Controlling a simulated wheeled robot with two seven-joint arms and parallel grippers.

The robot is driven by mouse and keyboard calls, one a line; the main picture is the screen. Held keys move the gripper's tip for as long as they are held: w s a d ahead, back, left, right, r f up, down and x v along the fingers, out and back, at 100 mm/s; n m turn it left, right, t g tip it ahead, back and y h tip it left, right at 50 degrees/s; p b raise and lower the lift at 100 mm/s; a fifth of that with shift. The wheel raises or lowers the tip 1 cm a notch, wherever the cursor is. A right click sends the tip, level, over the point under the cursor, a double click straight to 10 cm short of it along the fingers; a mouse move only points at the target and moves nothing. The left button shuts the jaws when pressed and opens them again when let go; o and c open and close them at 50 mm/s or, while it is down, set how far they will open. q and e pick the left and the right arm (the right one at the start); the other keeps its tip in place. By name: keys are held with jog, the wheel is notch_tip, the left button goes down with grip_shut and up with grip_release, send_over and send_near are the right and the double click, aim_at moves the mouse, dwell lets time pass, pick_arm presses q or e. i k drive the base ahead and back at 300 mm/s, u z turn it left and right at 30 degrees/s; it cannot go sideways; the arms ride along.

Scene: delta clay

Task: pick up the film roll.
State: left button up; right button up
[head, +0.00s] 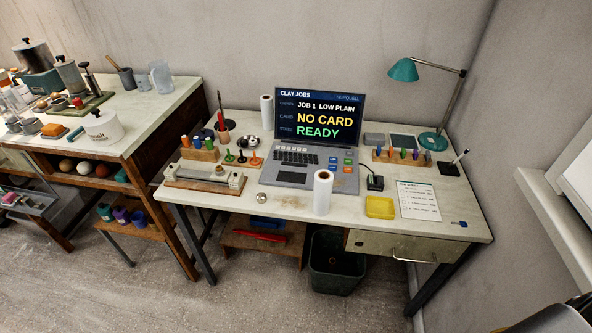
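Two white rolls could be the film roll. One white roll (323,192) stands upright near the front of the desk, just in front of the laptop's right side, with a brownish core at its top. I cannot tell which one is the film. Neither of my grippers is in view, and nothing touches either roll.
The laptop (318,132) stands open mid-desk. A yellow tray (380,207), a small dark device (375,182), a paper sheet (419,200) and a teal lamp (404,70) are to the right. A metal knob (262,197) and a wooden-based tool (204,178) are left. A bin (334,262) stands below.

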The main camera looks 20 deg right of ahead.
aim_at(323, 183)
jog(key=u, duration=1.15)
jog(key=i, duration=0.8)
jog(key=z, duration=1.4)
